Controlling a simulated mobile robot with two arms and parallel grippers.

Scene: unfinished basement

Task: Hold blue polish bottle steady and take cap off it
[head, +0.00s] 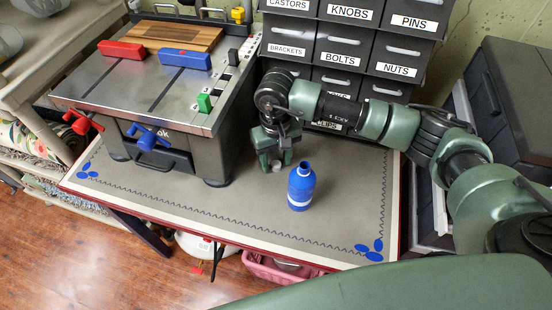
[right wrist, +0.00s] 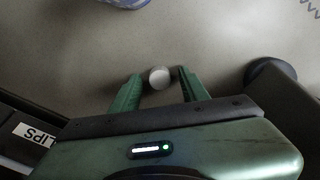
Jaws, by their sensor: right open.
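The blue polish bottle (head: 301,187) stands upright on the grey mat, its neck bare with no cap on it. Its edge shows at the top of the right wrist view (right wrist: 128,3). A small light grey cap (head: 277,167) is at the fingertips of my right gripper (head: 276,164), left of and behind the bottle. In the right wrist view the cap (right wrist: 160,77) shows between the two spread green fingers (right wrist: 160,86), with gaps at its sides. I cannot tell whether it rests on the mat. My left gripper is not in view.
The mat-topped table (head: 230,205) has free room in front of and right of the bottle. A grey machine (head: 140,85) with red, blue and green parts stands at left. Labelled drawers (head: 345,50) stand behind. A dark bin (head: 515,105) is at right.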

